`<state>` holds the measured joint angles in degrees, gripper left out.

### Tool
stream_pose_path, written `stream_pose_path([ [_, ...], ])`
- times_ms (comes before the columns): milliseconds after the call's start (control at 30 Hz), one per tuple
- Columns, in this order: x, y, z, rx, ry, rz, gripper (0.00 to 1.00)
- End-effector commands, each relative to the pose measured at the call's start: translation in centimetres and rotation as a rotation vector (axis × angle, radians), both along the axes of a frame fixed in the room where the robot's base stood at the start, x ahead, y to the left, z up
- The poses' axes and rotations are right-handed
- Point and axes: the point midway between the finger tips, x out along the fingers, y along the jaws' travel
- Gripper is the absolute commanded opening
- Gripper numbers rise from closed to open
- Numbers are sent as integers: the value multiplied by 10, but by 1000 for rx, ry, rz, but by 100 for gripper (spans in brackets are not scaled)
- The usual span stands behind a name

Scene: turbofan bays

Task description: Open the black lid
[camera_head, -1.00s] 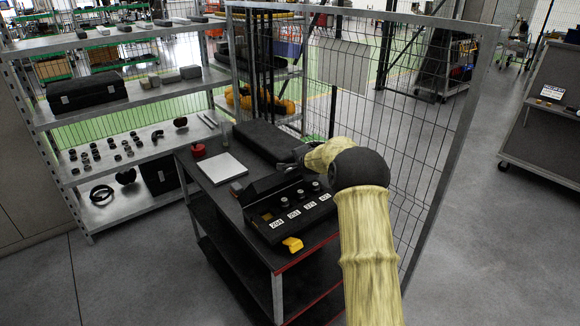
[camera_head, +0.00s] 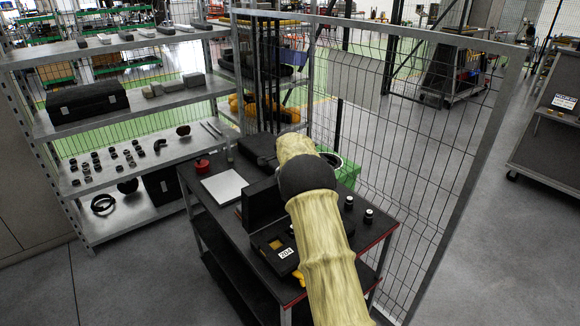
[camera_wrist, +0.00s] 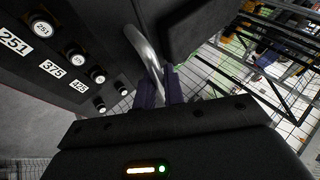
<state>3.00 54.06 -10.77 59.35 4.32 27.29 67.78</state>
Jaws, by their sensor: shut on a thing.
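The black case (camera_head: 264,238) with knobs and white number labels sits on the dark cart. Its black lid (camera_head: 262,204) stands raised at a steep angle at the case's back left. In the wrist view a dark panel (camera_wrist: 185,22), likely the lid, is at the top, and the case's labelled face (camera_wrist: 60,55) is at upper left. My gripper (camera_wrist: 165,88) is shut on a curved silver handle (camera_wrist: 143,48) beside that panel. In the head view my arm hides the fingers and much of the case.
The cart (camera_head: 203,233) also bears a pale flat plate (camera_head: 224,186), a red round item (camera_head: 202,166) and a black box (camera_head: 258,149). A mesh fence (camera_head: 420,150) stands close behind and right of the cart. A shelf rack (camera_head: 130,112) is at left.

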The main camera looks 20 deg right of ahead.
Motion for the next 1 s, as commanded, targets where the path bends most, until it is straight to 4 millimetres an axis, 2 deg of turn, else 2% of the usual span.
stream_pose_path([
  [467,-1,2,-2,3,4,0,0],
  [500,-1,3,-2,3,4,0,13],
  [533,-1,3,-2,2,5,0,18],
  [867,-1,6,-1,2,3,3,19],
  [1000,-6,7,5,2,2,3,19],
])
